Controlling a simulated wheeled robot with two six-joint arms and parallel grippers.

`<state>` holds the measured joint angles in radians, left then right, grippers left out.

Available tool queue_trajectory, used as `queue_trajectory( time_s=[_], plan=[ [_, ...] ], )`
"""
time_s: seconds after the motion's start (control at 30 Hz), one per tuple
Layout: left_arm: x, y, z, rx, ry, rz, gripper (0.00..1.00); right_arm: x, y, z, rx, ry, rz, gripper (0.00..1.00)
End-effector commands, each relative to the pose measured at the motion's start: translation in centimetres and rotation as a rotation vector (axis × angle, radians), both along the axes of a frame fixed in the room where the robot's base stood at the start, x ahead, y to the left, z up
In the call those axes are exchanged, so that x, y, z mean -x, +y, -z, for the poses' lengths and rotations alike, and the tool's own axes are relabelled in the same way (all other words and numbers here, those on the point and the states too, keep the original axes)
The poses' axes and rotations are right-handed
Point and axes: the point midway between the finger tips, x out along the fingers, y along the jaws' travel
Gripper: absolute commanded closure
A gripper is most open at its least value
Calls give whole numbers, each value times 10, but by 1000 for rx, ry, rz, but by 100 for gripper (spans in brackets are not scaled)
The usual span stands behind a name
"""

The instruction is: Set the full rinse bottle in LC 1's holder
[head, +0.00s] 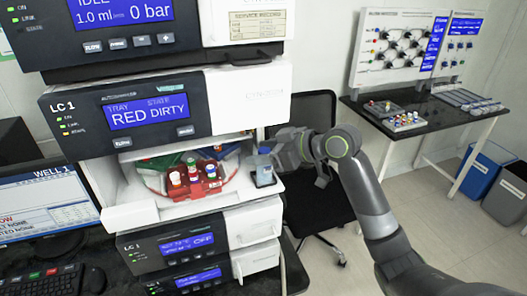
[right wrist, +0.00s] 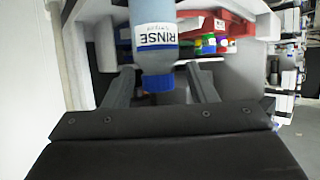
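The rinse bottle (head: 264,172) stands upright in a small dark holder (head: 267,184) at the right side of LC 1's open bay. In the right wrist view the bottle (right wrist: 158,52) appears upside down, with its RINSE label and blue cap showing. My right gripper (head: 277,153) is beside the bottle's top, coming from the right. In the right wrist view its two fingers (right wrist: 161,88) are spread, one on each side of the cap end, with gaps visible. The bottle's base is hidden in that view. My left gripper is not in view.
A red tray (head: 196,189) with several capped vials sits in the bay left of the bottle. LC 1's display (head: 146,111) reads RED DIRTY. A chair (head: 315,210) stands behind my right arm. A side table (head: 425,125) with vials and panels is at the right.

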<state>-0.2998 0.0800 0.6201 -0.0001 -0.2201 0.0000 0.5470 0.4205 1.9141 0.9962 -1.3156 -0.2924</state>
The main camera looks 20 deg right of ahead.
Motion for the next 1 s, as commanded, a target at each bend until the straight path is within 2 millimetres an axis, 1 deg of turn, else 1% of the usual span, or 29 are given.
queue_trajectory(
  time_s=[0.23,0.37,0.8,1.0],
  plan=[
    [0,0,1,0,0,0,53,1,-1,0,1,0,1,48],
    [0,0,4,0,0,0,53,5,-7,-3,2,-2,2,48],
    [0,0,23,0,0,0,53,42,-45,-26,5,-3,3,48],
    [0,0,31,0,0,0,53,57,-59,-35,6,1,1,48]
  ],
)
